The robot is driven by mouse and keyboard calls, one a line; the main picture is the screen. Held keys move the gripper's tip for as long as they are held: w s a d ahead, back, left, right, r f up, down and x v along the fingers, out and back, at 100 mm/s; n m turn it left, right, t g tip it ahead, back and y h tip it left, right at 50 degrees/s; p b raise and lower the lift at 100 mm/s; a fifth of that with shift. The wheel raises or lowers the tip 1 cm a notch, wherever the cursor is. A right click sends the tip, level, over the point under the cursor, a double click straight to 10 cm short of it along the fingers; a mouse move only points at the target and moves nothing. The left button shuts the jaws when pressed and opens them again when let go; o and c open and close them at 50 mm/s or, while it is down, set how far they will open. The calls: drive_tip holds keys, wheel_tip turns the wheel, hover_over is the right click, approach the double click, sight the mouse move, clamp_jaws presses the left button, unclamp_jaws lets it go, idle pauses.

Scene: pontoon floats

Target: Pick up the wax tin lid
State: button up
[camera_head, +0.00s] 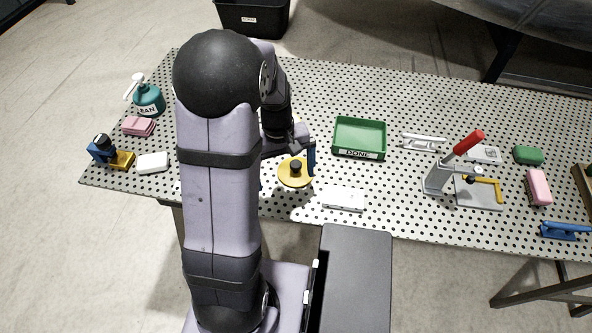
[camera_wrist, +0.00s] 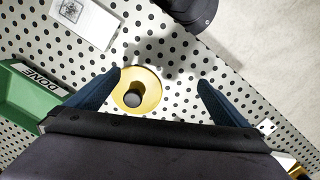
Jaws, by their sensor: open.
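The wax tin lid looks like a round yellow disc (camera_head: 294,178) with a black knob in its middle. It lies on the perforated table, left of the green tray. In the wrist view the lid (camera_wrist: 150,94) shows between the two blue fingers, closer to the left one, with its lower edge near the dark gripper body. My gripper (camera_wrist: 160,78) is open and empty, with its fingers spread to either side of the lid. I cannot tell the height of the fingertips above the table.
A green tray (camera_head: 336,152) marked DONE stands right of the lid. A white card (camera_head: 343,196) lies in front of it. A red-handled clamp (camera_head: 440,178) stands farther right.

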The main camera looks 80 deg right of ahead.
sight(295, 164)
drive_tip(key=d+r+n, duration=0.1)
drive_tip(key=d+n, duration=0.1)
drive_tip(key=d+r+n+h, duration=0.1)
drive_tip(key=d+n, duration=0.1)
drive_tip(key=n, duration=0.1)
drive_tip(key=d+r+n, duration=0.2)
drive_tip(key=n, duration=0.1)
drive_tip(key=shift+s+d+g, duration=0.25)
drive_tip(key=shift+s+g, duration=0.05)
drive_tip(key=shift+s, duration=0.05)
drive_tip(key=n, duration=0.3)
drive_tip(key=shift+s+a+n, duration=0.1)
drive_tip(key=shift+a+n, duration=0.15)
drive_tip(key=shift+n, duration=0.15)
drive_tip(key=n, duration=0.3)
drive_tip(key=shift+a, duration=0.1)
drive_tip(key=shift+s+f+p, duration=0.15)
drive_tip(key=shift+f+p, duration=0.1)
drive_tip(key=shift+f, duration=0.95)
drive_tip(key=shift+s+f+p, duration=0.2)
drive_tip(key=shift+f+p, duration=0.1)
drive_tip(key=shift+f, duration=0.95)
drive_tip(key=shift+s+f+p, duration=0.15)
drive_tip(key=shift+f+p, duration=0.1)
drive_tip(key=shift+f, duration=0.95)
drive_tip(key=shift+c, duration=0.3)
drive_tip(key=c, duration=1)
